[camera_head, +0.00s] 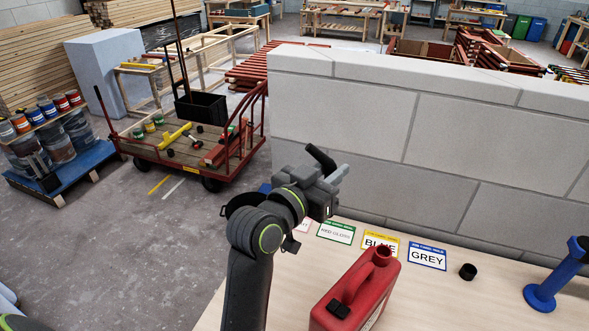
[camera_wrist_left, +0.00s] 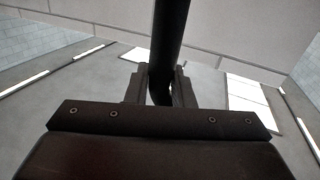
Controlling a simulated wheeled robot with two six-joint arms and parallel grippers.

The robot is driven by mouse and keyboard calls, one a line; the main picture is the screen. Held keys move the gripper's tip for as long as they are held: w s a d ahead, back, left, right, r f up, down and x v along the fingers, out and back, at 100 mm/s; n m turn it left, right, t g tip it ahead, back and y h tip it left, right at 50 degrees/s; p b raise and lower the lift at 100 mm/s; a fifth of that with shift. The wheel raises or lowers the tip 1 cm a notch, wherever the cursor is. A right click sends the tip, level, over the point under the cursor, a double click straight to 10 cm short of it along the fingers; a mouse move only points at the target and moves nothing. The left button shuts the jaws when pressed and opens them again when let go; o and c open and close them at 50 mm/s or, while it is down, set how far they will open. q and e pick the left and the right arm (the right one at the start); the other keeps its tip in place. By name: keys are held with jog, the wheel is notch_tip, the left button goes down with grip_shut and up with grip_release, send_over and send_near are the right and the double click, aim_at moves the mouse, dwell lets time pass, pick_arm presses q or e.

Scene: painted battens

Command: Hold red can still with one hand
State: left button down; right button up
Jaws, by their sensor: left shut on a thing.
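A red can (camera_head: 355,293) with a moulded handle stands on the pale table at the lower middle of the head view. Its neck points up at its far end, and a black piece sits near its near end. The bottom of the can is cut off by the frame. My left gripper (camera_head: 331,181) is above and beyond the can, apart from it. It is shut on a dark rod (camera_head: 320,157). In the left wrist view the rod (camera_wrist_left: 170,35) stands between the fingers (camera_wrist_left: 160,88). My right gripper is not in view.
Labels, including a grey card (camera_head: 427,256), lie along the table's back edge by a block wall (camera_head: 400,130). A black cap (camera_head: 468,271) and a blue stand (camera_head: 541,296) are to the right. A red cart (camera_head: 190,150) stands on the floor at left.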

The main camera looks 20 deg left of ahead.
pick_arm(q)
jog(key=d+f+m+g+h, duration=0.1)
jog(key=d+m+g+h, duration=0.6)
jog(key=d, duration=0.6)
jog(key=shift+s+f+h, duration=0.15)
jog(key=shift+h, duration=0.75)
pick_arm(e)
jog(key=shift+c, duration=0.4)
